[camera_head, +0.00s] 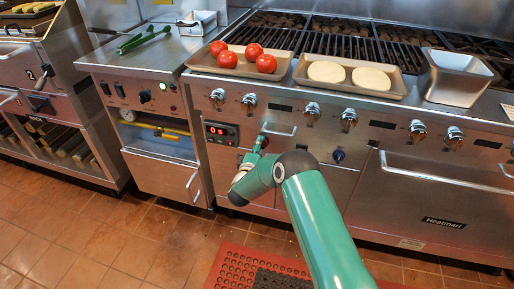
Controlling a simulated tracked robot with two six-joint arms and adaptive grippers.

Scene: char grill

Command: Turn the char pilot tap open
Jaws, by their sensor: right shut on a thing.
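My right arm reaches up from the bottom of the head view to the grill's front panel. Its gripper (262,143) is at the panel just below a small metal handle, right of the red-digit display. It is shut on what appears to be the char pilot tap, a small red part mostly hidden by the fingers and wrist. How far the tap is turned cannot be seen. My left gripper is not in view.
Chrome knobs (312,113) line the grill front (400,140). Trays with tomatoes (238,68) and pale round patties (328,72) sit on its ledge beside a metal bin (452,78). A dark knob (338,155) is right of my wrist. A red mat (232,268) lies on the tiled floor.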

